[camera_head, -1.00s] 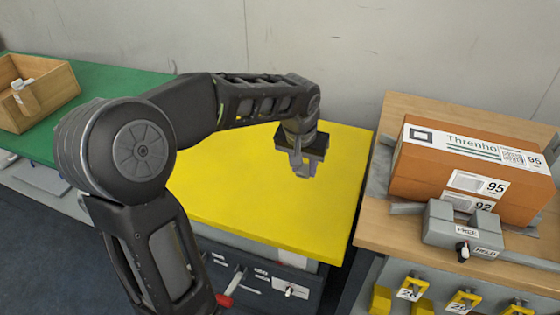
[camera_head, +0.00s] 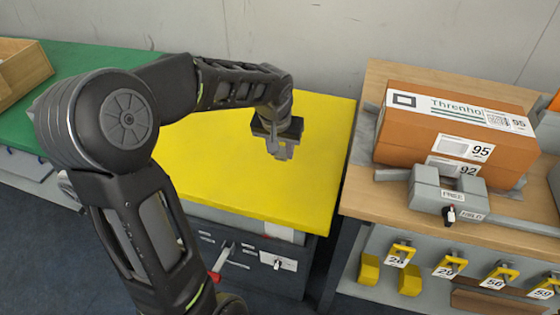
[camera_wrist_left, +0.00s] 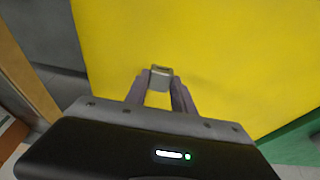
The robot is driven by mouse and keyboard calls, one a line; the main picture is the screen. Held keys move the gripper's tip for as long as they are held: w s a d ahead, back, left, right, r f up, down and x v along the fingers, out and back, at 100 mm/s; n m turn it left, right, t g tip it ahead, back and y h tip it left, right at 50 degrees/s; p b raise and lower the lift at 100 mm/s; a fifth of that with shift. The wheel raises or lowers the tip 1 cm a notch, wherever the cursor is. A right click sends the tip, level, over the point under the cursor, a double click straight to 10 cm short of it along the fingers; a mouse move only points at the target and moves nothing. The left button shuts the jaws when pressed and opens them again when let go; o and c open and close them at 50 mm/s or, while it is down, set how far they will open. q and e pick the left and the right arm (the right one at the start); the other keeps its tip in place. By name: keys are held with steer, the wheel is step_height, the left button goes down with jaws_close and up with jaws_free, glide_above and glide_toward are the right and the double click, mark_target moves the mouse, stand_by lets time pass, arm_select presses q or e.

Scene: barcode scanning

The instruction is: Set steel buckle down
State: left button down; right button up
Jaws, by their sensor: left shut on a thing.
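My left gripper (camera_head: 281,150) is over the yellow tabletop (camera_head: 230,185), pointing down. In the left wrist view its two fingers (camera_wrist_left: 161,88) are shut on a small grey metal piece, the steel buckle (camera_wrist_left: 161,72), held at the fingertips. The yellow surface fills the view behind it. In the head view the buckle is too small to tell apart from the fingers. I cannot tell whether it touches the tabletop. My right gripper is not in view.
A green table (camera_head: 75,65) with a wooden box (camera_head: 22,68) adjoins at the left. At the right, a wooden bench (camera_head: 360,205) carries an orange-brown box (camera_head: 400,150) behind a grey clamp (camera_head: 445,190). Yellow-handled numbered items (camera_head: 400,252) line the bench front. The yellow top looks clear.

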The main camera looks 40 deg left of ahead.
mark_target(281, 159)
arm_select(q)
steer(key=shift+f+b, duration=0.45)
steer(key=shift+f, duration=2)
steer(key=shift+f, duration=0.1)
steer(key=shift+f, duration=0.15)
steer(key=c, duration=1.1)
jaws_free()
steer(key=shift+o, duration=0.2)
steer(key=shift+r, duration=0.2)
steer(key=shift+r, duration=0.2)
steer(key=p+v, duration=0.2)
steer(key=v, duration=0.9)
steer(key=shift+r, duration=0.35)
steer(key=shift+s, duration=0.15)
